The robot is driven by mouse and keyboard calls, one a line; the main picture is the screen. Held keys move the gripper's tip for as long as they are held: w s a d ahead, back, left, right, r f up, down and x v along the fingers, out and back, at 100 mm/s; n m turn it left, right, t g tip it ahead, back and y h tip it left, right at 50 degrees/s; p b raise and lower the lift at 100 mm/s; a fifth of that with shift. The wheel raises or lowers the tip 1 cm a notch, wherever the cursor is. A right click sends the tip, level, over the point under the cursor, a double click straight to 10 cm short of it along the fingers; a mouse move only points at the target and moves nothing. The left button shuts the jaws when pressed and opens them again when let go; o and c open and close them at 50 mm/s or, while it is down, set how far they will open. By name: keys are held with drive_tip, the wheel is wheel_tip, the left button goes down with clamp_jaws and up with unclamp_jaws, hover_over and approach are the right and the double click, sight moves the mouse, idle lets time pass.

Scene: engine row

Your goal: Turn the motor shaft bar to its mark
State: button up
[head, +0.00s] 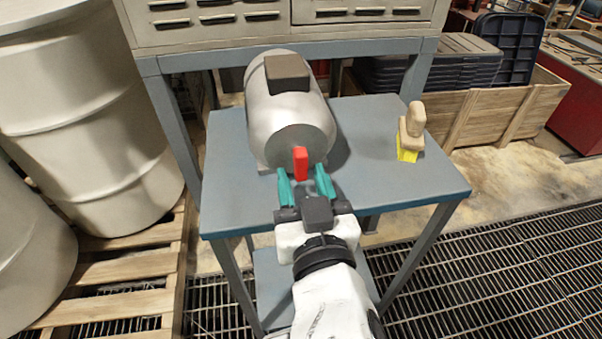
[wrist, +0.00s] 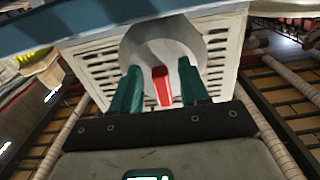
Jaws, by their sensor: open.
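The motor (head: 285,105) is a grey cylinder with a dark box on top, lying on the blue-grey table with its round end facing me. The red shaft bar (head: 300,163) stands roughly upright at the middle of that end. It also shows in the wrist view (wrist: 162,86), between the fingers. My gripper (head: 306,182) is open, its two teal fingers on either side of the bar's lower part. I cannot tell whether either finger touches the bar. No mark is visible to me on the motor face (wrist: 190,45).
The table (head: 400,185) has free room right of the motor. A brush (head: 412,130) with a tan handle and yellow bristles stands at its right side. Large pale drums (head: 90,110) on a wooden pallet (head: 130,285) stand at left. A cabinet (head: 240,20) is behind, a wooden crate (head: 480,115) at right.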

drive_tip(key=v, duration=0.9)
drive_tip(key=shift+s, duration=0.2)
drive_tip(key=w+d+f+m+g+h, duration=0.15)
drive_tip(key=d+f+g+h, duration=0.45)
drive_tip(key=d+f, duration=1)
drive_tip(key=s+d+f+m+g, duration=0.2)
drive_tip(key=s+d+f+g, duration=0.9)
drive_tip(key=s+f, duration=0.5)
wheel_tip(320, 180, up, 15)
drive_tip(key=s+p, duration=0.1)
drive_tip(key=p, duration=1.4)
drive_tip(key=shift+s+d+t+y+p, duration=0.25)
drive_tip(key=shift+d+t+y+p, duration=0.05)
drive_tip(key=shift+d+y, duration=0.1)
drive_tip(key=shift+r, duration=0.15)
